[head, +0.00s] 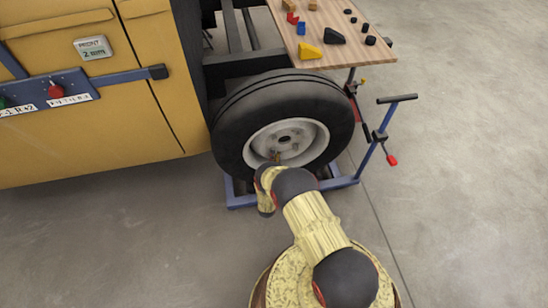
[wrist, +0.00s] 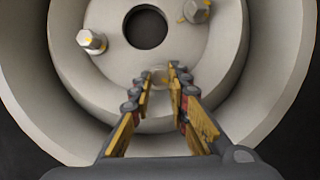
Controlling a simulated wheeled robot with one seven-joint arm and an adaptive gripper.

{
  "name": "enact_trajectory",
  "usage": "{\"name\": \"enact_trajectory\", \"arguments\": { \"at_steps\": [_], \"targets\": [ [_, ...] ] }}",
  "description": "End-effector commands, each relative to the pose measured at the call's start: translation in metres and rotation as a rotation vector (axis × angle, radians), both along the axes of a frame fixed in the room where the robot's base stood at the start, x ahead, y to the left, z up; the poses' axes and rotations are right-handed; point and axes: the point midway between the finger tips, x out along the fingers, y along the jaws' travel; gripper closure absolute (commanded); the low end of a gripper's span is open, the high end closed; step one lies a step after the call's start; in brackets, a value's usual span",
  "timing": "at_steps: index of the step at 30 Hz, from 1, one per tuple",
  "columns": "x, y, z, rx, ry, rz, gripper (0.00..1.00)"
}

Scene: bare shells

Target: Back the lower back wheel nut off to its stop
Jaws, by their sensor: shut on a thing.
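The wheel (head: 228,138) is a black tyre on a pale rim, mounted on the yellow vehicle. In the wrist view its pale hub disc (wrist: 110,65) has a dark round centre hole. My gripper (wrist: 160,74) is closed around a wheel nut (wrist: 159,79) below that hole, with one finger on each side. The fingertips hide part of this nut. Two other nuts show apart from my gripper, one at the left (wrist: 91,41) and one at the upper right (wrist: 197,10). In the head view my gripper (head: 276,156) reaches the lower left part of the hub, and the nut there is too small to make out.
A wooden table (head: 345,58) with small coloured blocks and black pieces stands behind and right of the wheel. A blue stand (head: 372,150) with a black bar and a red-tipped handle is at the right. Blue frame bars (head: 240,202) lie under the wheel. The floor at right is clear.

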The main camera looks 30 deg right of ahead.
Motion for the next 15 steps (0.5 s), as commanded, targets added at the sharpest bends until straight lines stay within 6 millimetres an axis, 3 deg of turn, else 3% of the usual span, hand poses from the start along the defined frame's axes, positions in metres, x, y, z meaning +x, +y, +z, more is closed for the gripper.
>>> {"name": "enact_trajectory", "arguments": {
  "at_steps": [15],
  "targets": [
    [0.0005, 0.001, -0.0013, -0.057, 0.019, 0.004, 1.0]
  ]
}}
